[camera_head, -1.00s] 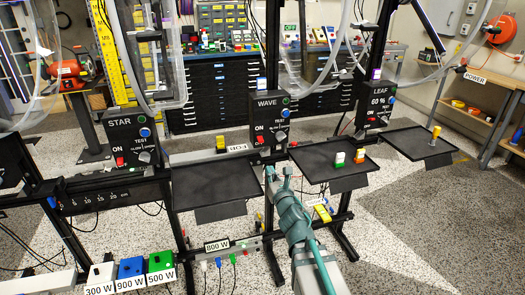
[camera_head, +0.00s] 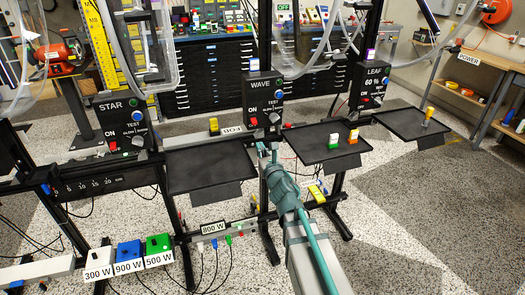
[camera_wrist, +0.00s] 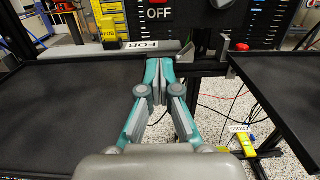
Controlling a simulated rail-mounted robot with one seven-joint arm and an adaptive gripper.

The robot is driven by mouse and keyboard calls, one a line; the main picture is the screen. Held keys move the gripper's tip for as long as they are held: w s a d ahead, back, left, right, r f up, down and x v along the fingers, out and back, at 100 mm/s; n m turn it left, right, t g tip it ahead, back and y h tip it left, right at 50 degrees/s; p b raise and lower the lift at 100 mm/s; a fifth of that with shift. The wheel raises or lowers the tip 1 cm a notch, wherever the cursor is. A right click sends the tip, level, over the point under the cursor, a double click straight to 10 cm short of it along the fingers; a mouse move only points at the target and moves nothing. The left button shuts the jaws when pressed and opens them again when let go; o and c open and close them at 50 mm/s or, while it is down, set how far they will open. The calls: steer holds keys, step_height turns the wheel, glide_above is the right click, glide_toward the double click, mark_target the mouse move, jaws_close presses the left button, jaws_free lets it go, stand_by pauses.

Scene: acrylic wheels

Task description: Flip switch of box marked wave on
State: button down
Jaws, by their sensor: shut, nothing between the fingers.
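The black box marked WAVE (camera_head: 263,102) stands on the rack in the middle of the head view. My gripper (camera_head: 267,150) is below the WAVE box in the head view. In the wrist view its teal fingers (camera_wrist: 158,68) are shut together and empty, apart from the box. The box's upper part is out of the wrist view.
Black trays lie to the left (camera_head: 212,170) and right (camera_head: 325,141) of my gripper. The STAR box (camera_head: 123,124) and LEAF box (camera_head: 370,88) flank the WAVE box. A bar marked FOB (camera_wrist: 140,47) runs behind the left tray. Yellow and white blocks stand nearby.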

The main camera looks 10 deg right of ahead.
mark_target(254, 121)
steer(key=x, duration=0.7)
steer(key=r+p, duration=0.1)
steer(key=s+r+p, duration=0.1)
steer(key=r+p, duration=0.1)
steer(key=p, duration=0.1)
steer(key=shift+s+d+r, duration=0.15)
steer(key=shift+s+r, duration=0.15)
steer(key=shift+r, duration=0.05)
steer(key=shift+d+r+p, duration=0.15)
steer(key=shift+r+p, duration=0.15)
steer(key=shift+p, duration=1.1)
steer(key=shift+f+g+p, duration=0.1)
steer(key=shift+g+p, duration=0.2)
steer(key=shift+p, duration=0.15)
